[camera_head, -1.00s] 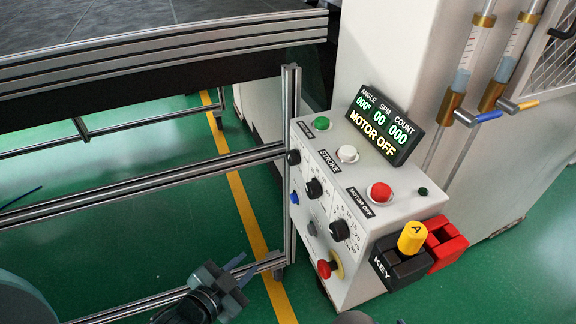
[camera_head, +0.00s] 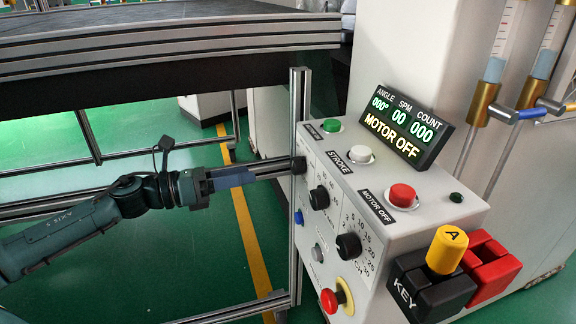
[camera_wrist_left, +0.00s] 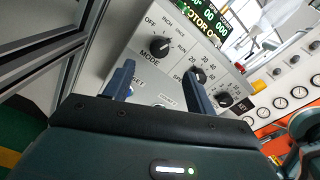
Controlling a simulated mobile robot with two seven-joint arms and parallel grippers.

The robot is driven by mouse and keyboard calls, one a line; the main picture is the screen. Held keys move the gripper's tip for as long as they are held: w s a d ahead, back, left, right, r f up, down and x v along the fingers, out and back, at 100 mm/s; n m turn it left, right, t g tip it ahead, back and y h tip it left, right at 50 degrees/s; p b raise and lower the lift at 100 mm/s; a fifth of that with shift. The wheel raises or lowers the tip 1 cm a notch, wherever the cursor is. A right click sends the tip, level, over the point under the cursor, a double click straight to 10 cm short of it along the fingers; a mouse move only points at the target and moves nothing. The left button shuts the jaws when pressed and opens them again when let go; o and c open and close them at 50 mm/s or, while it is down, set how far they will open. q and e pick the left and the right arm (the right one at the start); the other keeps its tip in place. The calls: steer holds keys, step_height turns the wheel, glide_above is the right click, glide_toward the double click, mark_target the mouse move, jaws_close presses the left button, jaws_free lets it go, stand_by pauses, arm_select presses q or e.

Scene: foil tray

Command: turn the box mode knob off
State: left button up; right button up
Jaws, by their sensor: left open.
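The white control box (camera_head: 385,190) has a dark mode knob (camera_head: 299,165) at the upper left of its front face. In the left wrist view the mode knob (camera_wrist_left: 160,46) sits above the printed word MODE, with OFF at its left and INCH above. I cannot tell surely which mark it points at. My left gripper (camera_head: 250,177) is left of the box, in front of the frame rail. In the wrist view its two blue fingers (camera_wrist_left: 159,70) are apart with nothing between them, short of the knob. My right gripper is out of view.
Two more dark knobs (camera_head: 319,197) (camera_head: 348,245) and a red stop button (camera_head: 329,300) are on the same face. An upright metal post (camera_head: 299,120) stands at the box's left edge. The display (camera_head: 407,128) reads MOTOR OFF. A key block (camera_head: 430,290) juts out at the right.

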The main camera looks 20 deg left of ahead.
mark_target(292, 165)
arm_select(q)
steer(key=p+x, duration=0.2)
steer(key=x, duration=0.8)
steer(key=shift+w+d, duration=0.1)
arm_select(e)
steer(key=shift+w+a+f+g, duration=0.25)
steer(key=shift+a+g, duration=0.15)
arm_select(q)
steer(key=shift+c, duration=0.6)
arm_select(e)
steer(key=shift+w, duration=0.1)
arm_select(q)
steer(key=c, duration=0.9)
